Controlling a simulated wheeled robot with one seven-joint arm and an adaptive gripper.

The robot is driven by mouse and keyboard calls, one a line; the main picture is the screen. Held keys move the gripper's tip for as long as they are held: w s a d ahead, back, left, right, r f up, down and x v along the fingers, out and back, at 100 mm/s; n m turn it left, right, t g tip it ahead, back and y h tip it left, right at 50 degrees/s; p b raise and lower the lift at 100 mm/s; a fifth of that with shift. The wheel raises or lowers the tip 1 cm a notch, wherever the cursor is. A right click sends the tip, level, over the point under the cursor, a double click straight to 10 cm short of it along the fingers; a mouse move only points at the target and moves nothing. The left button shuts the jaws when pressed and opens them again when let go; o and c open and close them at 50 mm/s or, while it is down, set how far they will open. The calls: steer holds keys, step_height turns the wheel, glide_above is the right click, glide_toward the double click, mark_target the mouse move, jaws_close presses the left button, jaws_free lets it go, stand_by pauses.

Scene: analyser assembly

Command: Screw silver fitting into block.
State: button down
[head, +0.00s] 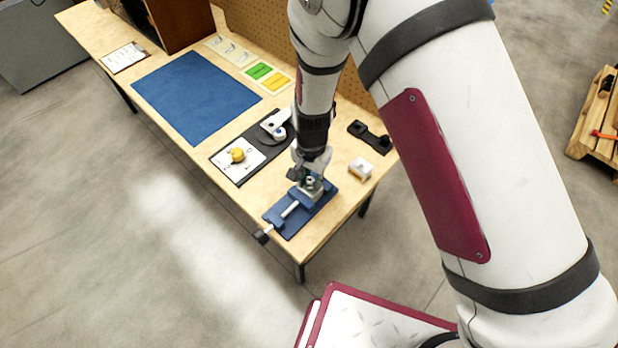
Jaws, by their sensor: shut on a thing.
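My gripper (311,177) points down over the blue vise (291,209) at the near right end of the wooden table. A block (311,194) sits in the vise, partly covered by my gripper. A small silver fitting (310,182) shows at the top of the block, between my gripper's fingers. My gripper is shut on it. The fitting is too small here to tell how deep it sits in the block.
A small white box (361,168) and a black holder (370,137) stand right of the vise. The blue mat (195,95) is clear.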

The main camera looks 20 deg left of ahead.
steer(key=shift+m, duration=0.3)
steer(key=shift+s+d+m+p, duration=0.1)
steer(key=shift+s+m+p, duration=0.05)
steer(key=shift+m+p, duration=0.7)
steer(key=shift+m, duration=0.95)
steer(key=shift+s+d+m+p, duration=0.1)
steer(key=shift+m+p, duration=0.45)
steer(key=shift+m, duration=1.45)
